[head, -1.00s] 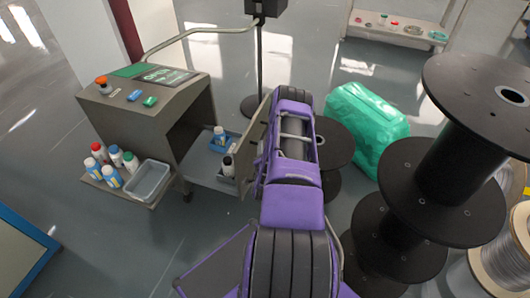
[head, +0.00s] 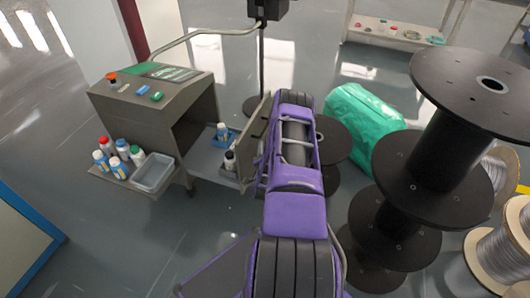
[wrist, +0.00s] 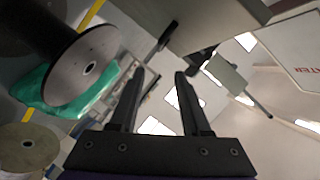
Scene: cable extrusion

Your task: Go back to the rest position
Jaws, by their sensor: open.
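My gripper (wrist: 159,80) shows in the wrist view with its two dark fingers apart and nothing between them. It points over the room, well clear of any object that I can judge. In the head view my purple and black arm reaches forward up the middle of the picture, and its far end hides the gripper.
A grey control cart (head: 150,115) with bottles (head: 117,150) and a grey bin (head: 153,173) stands left. Black cable spools (head: 440,150) are stacked right. A green wrapped bundle (head: 362,125) lies behind them. A black pole (head: 261,70) stands ahead. Floor at lower left is open.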

